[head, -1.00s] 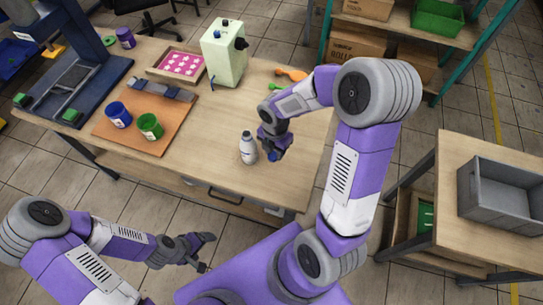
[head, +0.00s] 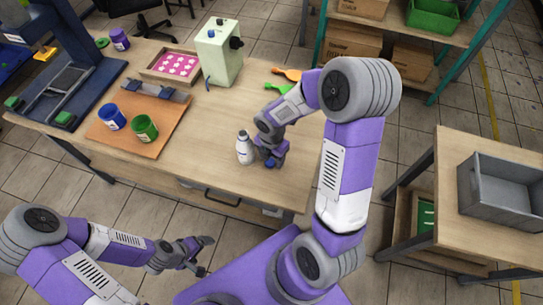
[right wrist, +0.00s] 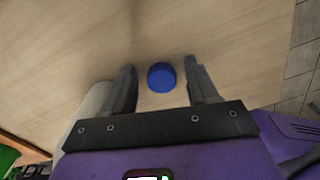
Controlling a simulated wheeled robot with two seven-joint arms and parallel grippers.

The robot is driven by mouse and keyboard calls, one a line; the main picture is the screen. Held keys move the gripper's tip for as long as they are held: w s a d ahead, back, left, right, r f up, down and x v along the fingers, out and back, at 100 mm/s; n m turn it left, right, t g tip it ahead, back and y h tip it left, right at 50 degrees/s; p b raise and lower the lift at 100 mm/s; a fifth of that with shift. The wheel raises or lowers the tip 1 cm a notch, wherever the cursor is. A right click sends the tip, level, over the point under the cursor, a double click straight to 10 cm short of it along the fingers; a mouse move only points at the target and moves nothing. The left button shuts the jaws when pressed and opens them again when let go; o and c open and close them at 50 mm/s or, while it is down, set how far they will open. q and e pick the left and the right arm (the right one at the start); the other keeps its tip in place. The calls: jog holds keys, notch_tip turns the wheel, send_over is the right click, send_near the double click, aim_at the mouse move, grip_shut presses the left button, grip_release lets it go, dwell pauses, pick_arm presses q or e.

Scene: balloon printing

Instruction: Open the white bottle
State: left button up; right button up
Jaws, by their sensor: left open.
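The white bottle (head: 245,150) stands upright near the front edge of the wooden table; its top shows no blue cap. A pale shape at the left of the right wrist view appears to be part of the bottle (right wrist: 92,103). A round blue cap (right wrist: 162,77) lies between the fingers of my right gripper (right wrist: 166,84), with gaps on both sides, seemingly on the tabletop. In the head view my right gripper (head: 272,158) points down just right of the bottle. My left gripper (head: 203,256) is open and empty in front of the table.
A blue paint jar (head: 112,117) and a green one (head: 144,128) stand on a brown board (head: 170,128). A pink star tray (head: 176,66) and a pale green machine (head: 219,52) are behind. Orange and green tools (head: 282,76) lie behind my right arm. Table right of my right gripper is clear.

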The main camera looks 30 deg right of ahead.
aim_at(272, 160)
notch_tip(272, 160, up, 12)
jog(key=p, duration=0.4)
jog(key=shift+r, duration=0.2)
